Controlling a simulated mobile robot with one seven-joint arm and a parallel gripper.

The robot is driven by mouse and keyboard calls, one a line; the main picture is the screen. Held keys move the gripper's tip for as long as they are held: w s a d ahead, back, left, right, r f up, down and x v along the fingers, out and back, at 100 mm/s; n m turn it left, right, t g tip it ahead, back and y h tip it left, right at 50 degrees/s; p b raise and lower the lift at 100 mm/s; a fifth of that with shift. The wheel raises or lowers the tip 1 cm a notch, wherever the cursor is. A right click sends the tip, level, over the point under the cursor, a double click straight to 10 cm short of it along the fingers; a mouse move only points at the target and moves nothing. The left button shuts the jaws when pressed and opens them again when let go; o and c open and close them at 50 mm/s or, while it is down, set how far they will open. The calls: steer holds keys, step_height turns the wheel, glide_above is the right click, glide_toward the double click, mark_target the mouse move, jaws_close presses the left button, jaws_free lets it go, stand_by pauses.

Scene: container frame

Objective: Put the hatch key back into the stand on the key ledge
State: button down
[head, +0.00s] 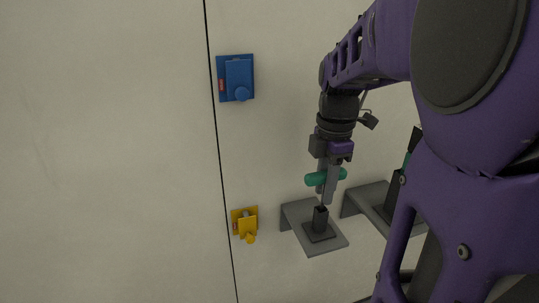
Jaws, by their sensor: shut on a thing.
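My gripper (327,180) is shut on the green handle of the hatch key (340,175), which sticks out on both sides of the fingers. A thin dark shaft seems to run down from the handle toward the stand (319,220), a small dark upright block on a square base. The stand sits on the grey key ledge (297,213) fixed to the pale wall. The gripper is directly above the stand in the head view. I cannot tell whether the shaft's tip is inside the stand or just above it.
A second grey ledge (357,200) with a dark holder and a green part is to the right, partly hidden by my purple arm. A blue latch (236,78) and a yellow latch (245,223) are on the wall near a vertical seam. The left wall is bare.

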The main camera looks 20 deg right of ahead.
steer(key=shift+f+b, duration=0.4)
steer(key=shift+f, duration=0.95)
stand_by(1.1)
steer(key=c, duration=0.6)
jaws_free()
steer(key=shift+o, duration=0.2)
steer(key=r+p, duration=0.4)
steer(key=r, duration=0.1)
steer(key=r+p, duration=0.4)
steer(key=r, duration=0.1)
steer(key=r+p, duration=0.4)
steer(key=r, duration=0.1)
steer(key=shift+d+r, duration=0.2)
steer(key=shift+d, duration=0.05)
steer(key=shift+r+b, duration=0.3)
steer(key=shift+r, duration=0.7)
step_height(320, 180, up, 6)
